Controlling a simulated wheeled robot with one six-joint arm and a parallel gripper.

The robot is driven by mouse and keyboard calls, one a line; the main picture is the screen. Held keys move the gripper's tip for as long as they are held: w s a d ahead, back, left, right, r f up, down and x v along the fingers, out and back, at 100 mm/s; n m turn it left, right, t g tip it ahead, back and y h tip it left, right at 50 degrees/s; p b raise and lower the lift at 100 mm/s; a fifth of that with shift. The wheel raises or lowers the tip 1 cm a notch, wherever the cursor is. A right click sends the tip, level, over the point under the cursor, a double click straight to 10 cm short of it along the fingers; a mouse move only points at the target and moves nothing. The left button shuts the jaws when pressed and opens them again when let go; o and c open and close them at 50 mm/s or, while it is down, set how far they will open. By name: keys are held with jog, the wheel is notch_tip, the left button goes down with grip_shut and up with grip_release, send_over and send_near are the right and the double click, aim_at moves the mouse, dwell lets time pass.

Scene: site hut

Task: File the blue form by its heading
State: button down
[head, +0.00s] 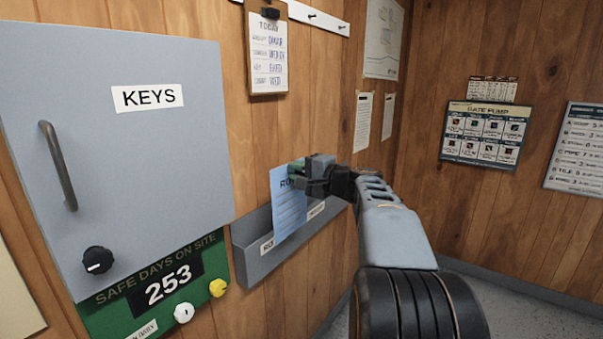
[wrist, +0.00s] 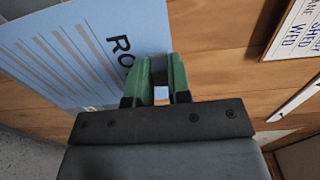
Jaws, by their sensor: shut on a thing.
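The blue form (head: 288,204) is a light blue sheet with printed lines and a dark heading that begins "RO"; the rest of the heading is hidden by my gripper. My gripper (head: 298,173) is shut on the form's upper edge, near its right corner. The form hangs tilted in front of a grey wall tray (head: 250,265), with its lower edge at the tray's opening. The tray has two white labels; the left one (head: 267,246) starts with "RO", the right one (head: 316,210) is too small to read surely. In the wrist view the form (wrist: 85,50) lies left of the green fingertips (wrist: 162,78).
A grey key cabinet (head: 150,190) with a handle and knob stands out at left. Below it is a green "253" board (head: 140,320) with a white and a yellow knob. A clipboard (head: 267,55) hangs above the tray.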

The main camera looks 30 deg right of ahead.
jog(key=a+r+p+x, duration=0.1)
jog(key=p+x, duration=0.2)
jog(key=x, duration=0.4)
dwell(0.6)
jog(key=shift+w+a+r+b, duration=0.1)
jog(key=shift+w+a+b, duration=0.25)
jog(key=shift+w, duration=0.2)
dwell(1.0)
jog(key=shift+b, duration=0.6)
dwell(0.5)
jog(key=shift+f+b, duration=1.6)
jog(key=shift+b, duration=0.15)
jog(key=shift+f+b, duration=1.5)
jog(key=shift+b, duration=0.35)
jog(key=shift+f, duration=0.15)
